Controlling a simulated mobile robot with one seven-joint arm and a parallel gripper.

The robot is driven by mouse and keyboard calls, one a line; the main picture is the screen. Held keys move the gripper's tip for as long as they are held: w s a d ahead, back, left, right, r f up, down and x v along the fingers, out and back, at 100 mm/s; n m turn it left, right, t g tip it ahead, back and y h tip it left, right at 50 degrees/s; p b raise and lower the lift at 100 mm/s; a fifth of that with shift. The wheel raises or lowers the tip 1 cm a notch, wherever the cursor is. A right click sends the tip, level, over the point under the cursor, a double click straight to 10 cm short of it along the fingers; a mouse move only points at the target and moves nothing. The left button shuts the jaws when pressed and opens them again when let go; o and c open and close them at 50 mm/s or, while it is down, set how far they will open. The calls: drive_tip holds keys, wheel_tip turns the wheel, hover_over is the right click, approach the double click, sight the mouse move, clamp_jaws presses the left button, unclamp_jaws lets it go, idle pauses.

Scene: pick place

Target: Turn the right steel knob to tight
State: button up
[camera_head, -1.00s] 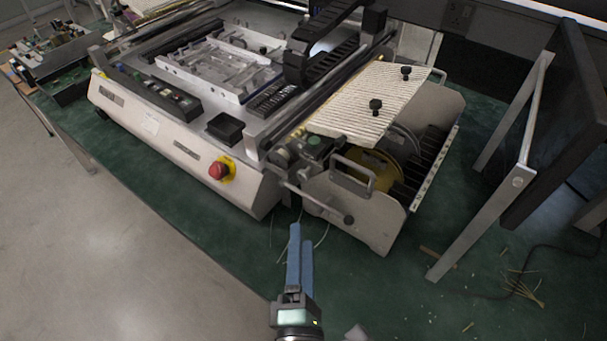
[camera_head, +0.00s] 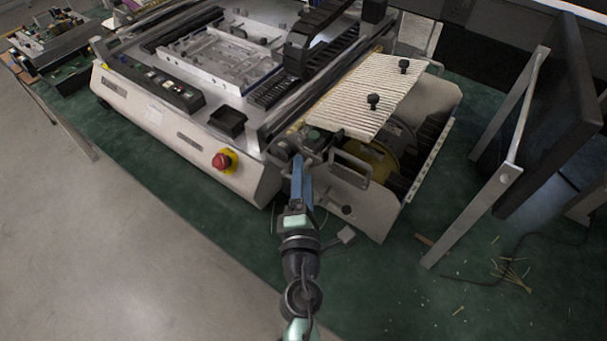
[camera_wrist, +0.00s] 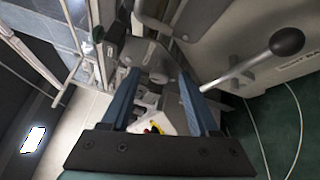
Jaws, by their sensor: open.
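My gripper (camera_head: 301,168) reaches toward the front right corner of the white machine (camera_head: 180,140), beside its feeder unit (camera_head: 372,200). In the wrist view its two blue fingers (camera_wrist: 158,76) stand apart, with nothing gripped between them. Grey metal fittings (camera_wrist: 158,58) lie beyond and between the fingertips. A steel rod with a black ball end (camera_wrist: 287,41) passes to the right of the right finger; the ball also shows in the head view (camera_head: 347,210). I cannot tell which small fitting is the right steel knob; the fingers partly cover that corner.
A metal handle (camera_head: 351,166) stands on the feeder front. A ribbed cream plate (camera_head: 372,100) carries two black knobs. A red emergency button (camera_head: 222,160) is on the machine's front. A dark panel on a metal frame (camera_head: 510,172) stands to the right. Loose wires lie on the green surface.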

drive_tip(key=shift+c, duration=0.3)
clamp_jaws()
drive_tip(key=shift+f+b, duration=0.2)
drive_tip(key=shift+b, duration=0.45)
drive_tip(key=m+t+h+b, duration=0.1)
drive_tip(key=m+b, duration=0.2)
drive_tip(key=b, duration=0.5)
drive_tip(key=m+t+h+b, duration=0.1)
drive_tip(key=m+b, duration=0.2)
drive_tip(key=b, duration=0.6)
drive_tip(key=f+m+t+h+b, duration=0.1)
drive_tip(key=m+t+b, duration=0.1)
drive_tip(key=b, duration=0.6)
drive_tip(key=shift+w+a+f+m+b, duration=0.1)
drive_tip(key=shift+w+a+m+b, duration=0.1)
drive_tip(key=shift+m+b, duration=0.25)
drive_tip(key=shift+r+m+b, duration=0.25)
drive_tip(key=shift+m+b, duration=0.2)
drive_tip(key=shift+b, duration=0.2)
